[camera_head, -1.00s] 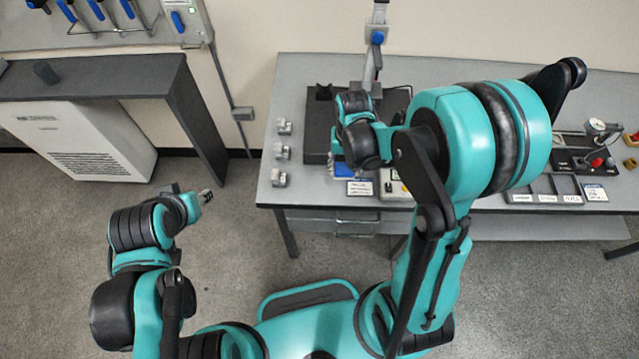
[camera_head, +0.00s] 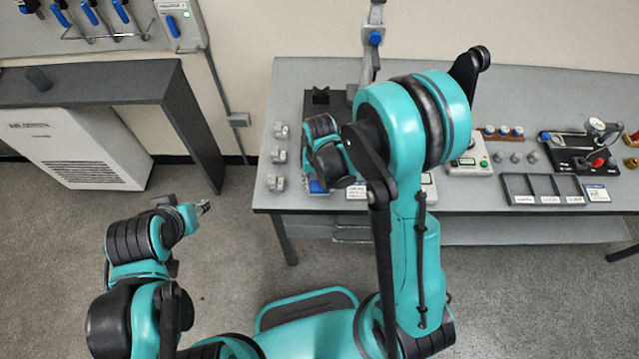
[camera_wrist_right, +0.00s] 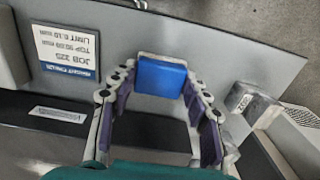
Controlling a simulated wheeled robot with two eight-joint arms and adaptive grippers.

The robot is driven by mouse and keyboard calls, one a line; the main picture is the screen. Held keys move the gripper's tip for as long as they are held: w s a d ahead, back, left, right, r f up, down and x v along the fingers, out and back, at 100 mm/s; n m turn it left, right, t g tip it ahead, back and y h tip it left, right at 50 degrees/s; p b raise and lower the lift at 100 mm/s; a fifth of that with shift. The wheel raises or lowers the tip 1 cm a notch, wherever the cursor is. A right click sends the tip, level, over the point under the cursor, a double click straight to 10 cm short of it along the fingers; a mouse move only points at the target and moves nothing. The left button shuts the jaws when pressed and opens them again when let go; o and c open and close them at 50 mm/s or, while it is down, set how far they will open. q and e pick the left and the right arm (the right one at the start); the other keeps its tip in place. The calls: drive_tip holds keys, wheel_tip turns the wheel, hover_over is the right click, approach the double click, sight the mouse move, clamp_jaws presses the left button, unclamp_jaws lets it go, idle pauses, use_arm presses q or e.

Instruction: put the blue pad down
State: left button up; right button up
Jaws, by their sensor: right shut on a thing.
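The blue pad (camera_wrist_right: 162,77) is held between the two fingertips of my right gripper (camera_wrist_right: 160,84) in the right wrist view. A small part of the pad (camera_head: 317,186) shows in the head view, at the front left of the grey bench (camera_head: 460,196); my right wrist hides the rest. The pad is above or at the bench top near its front edge; I cannot tell whether it touches. My left gripper (camera_head: 204,208) is over the floor left of the bench, apart from everything, and too small to read.
Several metal blocks (camera_head: 277,183) line the bench's left side; one block (camera_wrist_right: 252,110) is close right of the gripper in the wrist view. A printed card (camera_wrist_right: 68,52) lies left of the pad. A dark plate (camera_wrist_right: 150,132) lies behind. A sorting tray (camera_head: 515,187) stands farther right.

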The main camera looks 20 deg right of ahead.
drive_tip(key=shift+f, duration=0.2)
drive_tip(key=o, duration=1.6)
drive_tip(key=shift+c, duration=0.2)
drive_tip(key=shift+r, duration=0.1)
drive_tip(key=shift+r, duration=0.2)
wheel_tip(320, 180, up, 11)
drive_tip(key=p, duration=0.3)
drive_tip(key=s+d+r+n+t, duration=0.1)
drive_tip(key=s+d+r+t, duration=0.1)
drive_tip(key=s+r, duration=0.3)
drive_tip(key=s+d+r+n+t, duration=0.2)
drive_tip(key=s+r+t, duration=0.3)
drive_tip(key=r, duration=0.3)
drive_tip(key=shift+d, duration=0.4)
